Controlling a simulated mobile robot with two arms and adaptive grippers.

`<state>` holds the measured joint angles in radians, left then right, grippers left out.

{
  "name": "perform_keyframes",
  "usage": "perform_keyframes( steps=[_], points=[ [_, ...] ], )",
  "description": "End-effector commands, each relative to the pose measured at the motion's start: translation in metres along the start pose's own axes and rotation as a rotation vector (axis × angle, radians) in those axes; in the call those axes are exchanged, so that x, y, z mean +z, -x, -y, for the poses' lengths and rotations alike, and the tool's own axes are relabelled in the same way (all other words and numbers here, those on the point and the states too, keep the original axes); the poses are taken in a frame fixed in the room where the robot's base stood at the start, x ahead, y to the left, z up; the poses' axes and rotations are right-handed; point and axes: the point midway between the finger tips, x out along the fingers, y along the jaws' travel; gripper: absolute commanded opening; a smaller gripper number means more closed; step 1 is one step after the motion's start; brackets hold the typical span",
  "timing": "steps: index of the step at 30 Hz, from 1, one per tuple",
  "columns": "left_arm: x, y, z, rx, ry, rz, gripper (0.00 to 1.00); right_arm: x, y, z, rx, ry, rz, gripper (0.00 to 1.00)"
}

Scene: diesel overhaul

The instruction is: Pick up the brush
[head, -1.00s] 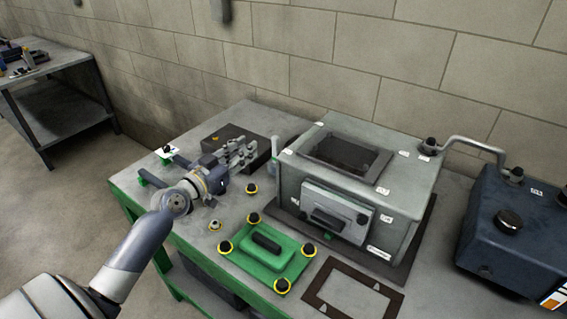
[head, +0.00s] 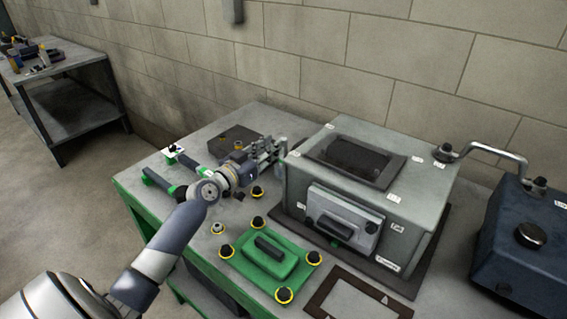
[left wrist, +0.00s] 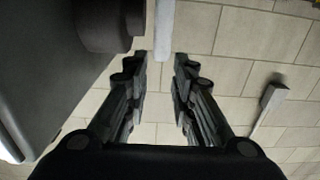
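A slim pale upright handle, which looks like the brush (head: 283,147), stands at the left side of the grey engine housing (head: 397,208). In the left wrist view the pale handle (left wrist: 165,28) comes down from the top edge, just beyond and between the fingertips. My left gripper (head: 277,147) reaches over the table with its fingers pointing at the handle. The left wrist view shows its two fingers (left wrist: 160,62) apart, with nothing held between them. The lower part of the brush is hidden in the head view. My right gripper is not in view.
A green cover with a black handle (head: 240,268) lies in front, with several yellow-ringed black knobs. A dark flat box (head: 228,137) is behind my left arm. Green-ended tools (head: 158,181) lie at the left edge. A blue tank (head: 522,240) stands right.

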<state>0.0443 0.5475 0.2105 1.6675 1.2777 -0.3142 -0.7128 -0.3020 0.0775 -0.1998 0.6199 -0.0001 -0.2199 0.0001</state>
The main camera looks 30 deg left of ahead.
Motion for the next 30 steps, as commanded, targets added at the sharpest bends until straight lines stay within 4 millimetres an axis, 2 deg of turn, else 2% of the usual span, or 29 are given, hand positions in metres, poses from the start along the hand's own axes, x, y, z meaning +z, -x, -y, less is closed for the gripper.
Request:
perform_keyframes(
  steps=[12,22,23,25,26,30],
  points=[
    [0.004,-0.045,0.002,-0.001,0.001,-0.001,0.23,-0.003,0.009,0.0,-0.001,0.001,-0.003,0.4],
    [0.006,-0.05,0.001,0.0,-0.001,0.0,0.23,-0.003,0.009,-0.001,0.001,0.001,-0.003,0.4],
    [0.006,-0.05,0.001,0.0,-0.001,0.0,0.19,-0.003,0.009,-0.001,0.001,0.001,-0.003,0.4],
    [0.006,-0.05,0.001,0.0,-0.001,0.0,0.03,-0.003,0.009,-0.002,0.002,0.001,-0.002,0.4],
    [0.006,-0.05,0.001,0.0,-0.001,0.0,0.0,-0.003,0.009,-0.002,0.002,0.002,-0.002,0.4],
    [0.005,-0.05,0.001,0.0,-0.001,-0.001,0.0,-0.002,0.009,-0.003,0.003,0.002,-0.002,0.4]
  ],
)
